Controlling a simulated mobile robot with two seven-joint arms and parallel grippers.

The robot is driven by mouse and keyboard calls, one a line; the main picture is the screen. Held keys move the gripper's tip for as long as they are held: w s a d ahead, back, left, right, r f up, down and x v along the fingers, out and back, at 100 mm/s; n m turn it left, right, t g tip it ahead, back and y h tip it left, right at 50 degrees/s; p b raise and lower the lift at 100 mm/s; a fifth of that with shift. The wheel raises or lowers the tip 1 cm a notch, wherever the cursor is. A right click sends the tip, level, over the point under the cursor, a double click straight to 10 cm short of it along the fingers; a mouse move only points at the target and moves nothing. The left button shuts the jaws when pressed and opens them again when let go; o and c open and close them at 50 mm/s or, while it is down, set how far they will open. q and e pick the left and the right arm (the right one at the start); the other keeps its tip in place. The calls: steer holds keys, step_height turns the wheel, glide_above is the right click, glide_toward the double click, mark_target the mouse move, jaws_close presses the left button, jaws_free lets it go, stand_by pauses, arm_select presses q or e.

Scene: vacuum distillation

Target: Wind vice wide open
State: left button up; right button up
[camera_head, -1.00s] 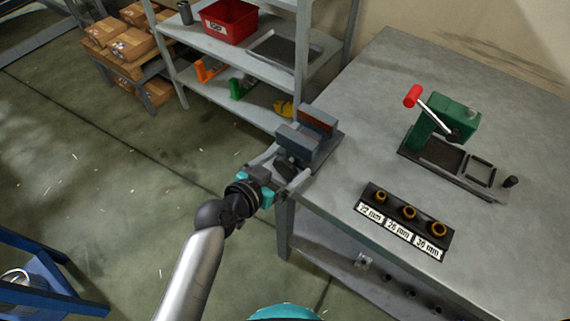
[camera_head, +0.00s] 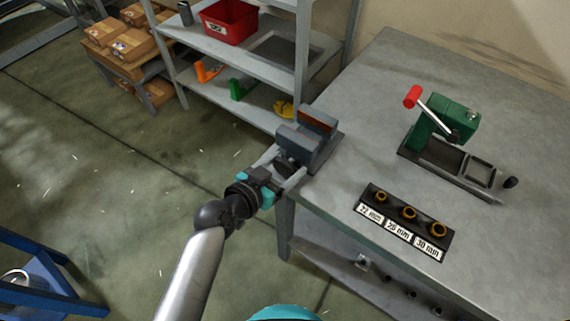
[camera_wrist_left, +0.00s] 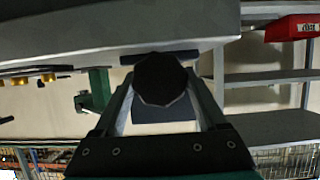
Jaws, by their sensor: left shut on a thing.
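The grey vice (camera_head: 308,138) stands on the near left corner of the metal workbench (camera_head: 400,100). A reddish-brown strip shows on its rear jaw. How wide the gap between its jaws is I cannot tell well. My left gripper (camera_head: 283,170) reaches the vice's front from the left and is shut on the dark vice handle. In the left wrist view the handle's dark, many-sided knob (camera_wrist_left: 160,80) sits between the fingers, with the bench edge above it. My right gripper is not in view.
A green press (camera_head: 445,125) with a red-knobbed lever stands on the bench. A black holder (camera_head: 405,218) with several labelled rings lies at the front. Shelves with a red bin (camera_head: 229,20) stand behind.

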arm_select(q)
steer(key=shift+w+a+n+h, duration=0.1)
steer(key=shift+n+h, duration=0.4)
steer(key=shift+n, duration=0.1)
steer(key=shift+f+n+g+h+b, duration=0.1)
steer(key=shift+n+g+h+b, duration=0.25)
steer(key=shift+n+b, duration=0.2)
steer(key=shift+n+g+h+b, duration=0.25)
steer(key=shift+n+h+b, duration=0.3)
steer(key=shift+n+b, duration=0.3)
steer(key=shift+n, duration=0.3)
